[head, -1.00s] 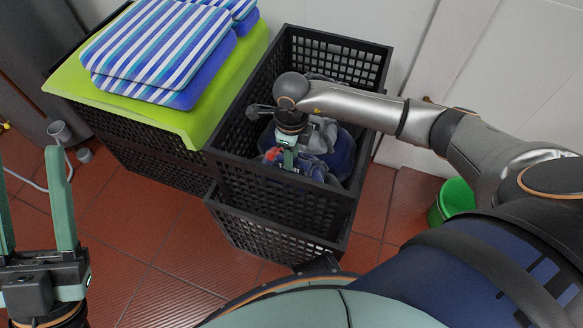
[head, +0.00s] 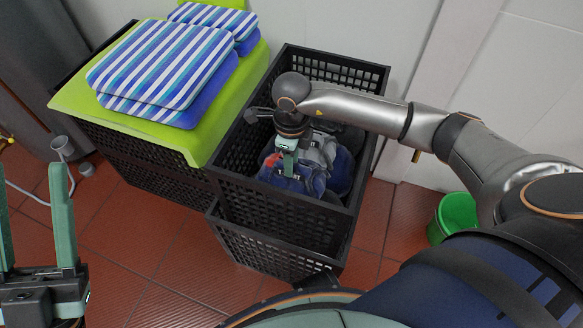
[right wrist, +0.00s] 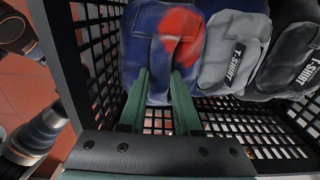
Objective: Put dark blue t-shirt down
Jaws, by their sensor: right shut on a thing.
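The dark blue t-shirt (head: 292,184) with a red patch is inside the upper black crate (head: 268,214), near its front wall. My right gripper (head: 287,164) reaches down into this crate from above and is shut on the t-shirt. In the right wrist view the t-shirt (right wrist: 140,42) hangs between the two green fingers (right wrist: 160,88), beside a grey t-shirt (right wrist: 228,52). Whether its lower edge touches the crate floor is hard to tell. My left gripper (head: 32,200) is open and empty at the left edge of the head view.
A dark t-shirt (right wrist: 296,62) also lies in the crate. A lower black crate (head: 275,250) stands beneath. Striped blue cushions (head: 165,65) lie on a lime-green cover (head: 75,100) at left. A green bucket (head: 455,215) stands right. Red floor tiles are clear in front.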

